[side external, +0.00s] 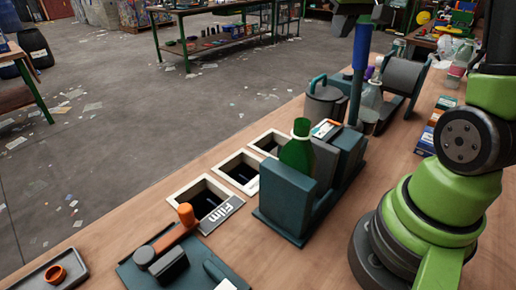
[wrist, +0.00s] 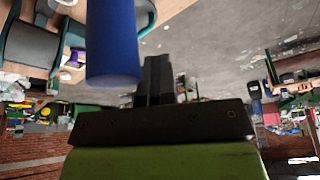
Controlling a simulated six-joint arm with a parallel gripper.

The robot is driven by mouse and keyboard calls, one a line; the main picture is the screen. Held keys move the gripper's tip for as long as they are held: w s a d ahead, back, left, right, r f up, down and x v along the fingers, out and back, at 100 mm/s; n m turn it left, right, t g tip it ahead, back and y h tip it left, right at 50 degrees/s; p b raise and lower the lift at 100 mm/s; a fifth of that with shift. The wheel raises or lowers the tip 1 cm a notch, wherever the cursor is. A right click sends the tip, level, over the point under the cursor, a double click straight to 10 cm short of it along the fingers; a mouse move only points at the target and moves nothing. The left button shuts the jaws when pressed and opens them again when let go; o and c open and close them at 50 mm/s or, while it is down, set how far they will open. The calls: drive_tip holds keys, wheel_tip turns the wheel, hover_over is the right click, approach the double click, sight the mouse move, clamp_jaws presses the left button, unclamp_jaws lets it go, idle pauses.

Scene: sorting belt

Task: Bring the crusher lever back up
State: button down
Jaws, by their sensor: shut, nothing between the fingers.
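The crusher lever stands nearly upright in the side external view, with a blue grip (side external: 361,46) on a dark teal bar (side external: 355,97) that runs down toward the bench. The grip also shows large and close in the wrist view (wrist: 112,45), left of my fingers. My gripper (wrist: 155,75) is shut and empty, its dark fingers together beside the grip. At the top of the side external view only its lower part (side external: 343,26) shows, close to the top of the grip. I cannot tell whether they touch. The lever's lower end is partly hidden.
A teal rack (side external: 283,212) holding a green bottle (side external: 298,150) stands in front of the lever. Framed openings (side external: 177,198) line the bench edge. A teal board with an orange-knobbed lever (side external: 186,215) lies nearer.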

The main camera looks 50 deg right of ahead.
drive_tip(key=s+f+g, duration=0.1)
drive_tip(key=s+f, duration=0.2)
drive_tip(key=shift+w+a+r, duration=0.6)
drive_tip(key=shift+w+r, duration=0.85)
drive_tip(key=shift+r, duration=2.1)
drive_tip(key=s+a+r+n+t+y, duration=0.1)
drive_tip(key=s+a+t+y, duration=0.3)
drive_tip(key=a, duration=0.9)
drive_tip(key=s+a+f+n, duration=0.1)
drive_tip(key=s+a+f, duration=0.2)
drive_tip(key=s+a, duration=0.4)
drive_tip(key=shift+s+a+f+t, duration=0.2)
drive_tip(key=shift+s+f+t, duration=0.1)
drive_tip(key=shift+s, duration=0.55)
